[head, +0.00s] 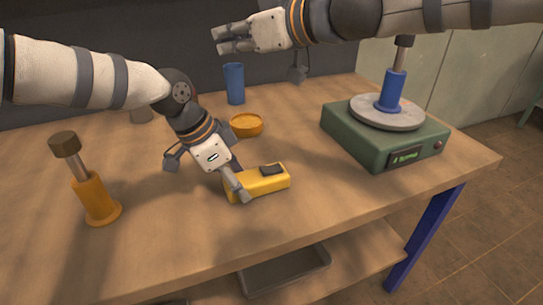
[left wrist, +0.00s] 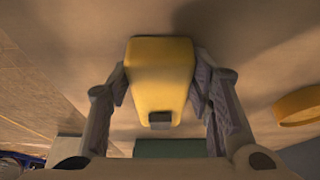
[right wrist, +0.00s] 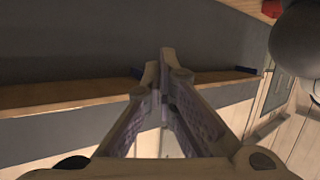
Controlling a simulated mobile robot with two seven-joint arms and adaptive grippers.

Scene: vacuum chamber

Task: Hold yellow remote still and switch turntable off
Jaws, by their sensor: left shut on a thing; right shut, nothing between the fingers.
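The yellow remote (head: 268,184) lies on the table, with a dark button pad on its top. My left gripper (head: 236,188) is shut on the remote at its left end; in the left wrist view the remote (left wrist: 160,80) sits between both fingers. The turntable (head: 372,139) is a green box at the right back with a grey round plate and a blue post on it. A small display with green marks and a red knob show on its front. My right gripper (head: 232,39) is raised above the back of the table, shut and empty; its fingertips (right wrist: 165,60) meet in the right wrist view.
An orange post with a brown top (head: 95,198) stands at the left front. An orange bowl (head: 246,124) and a blue cup (head: 234,84) stand behind the remote. The table between the remote and the turntable is clear. A grey tray (head: 285,270) is below the table.

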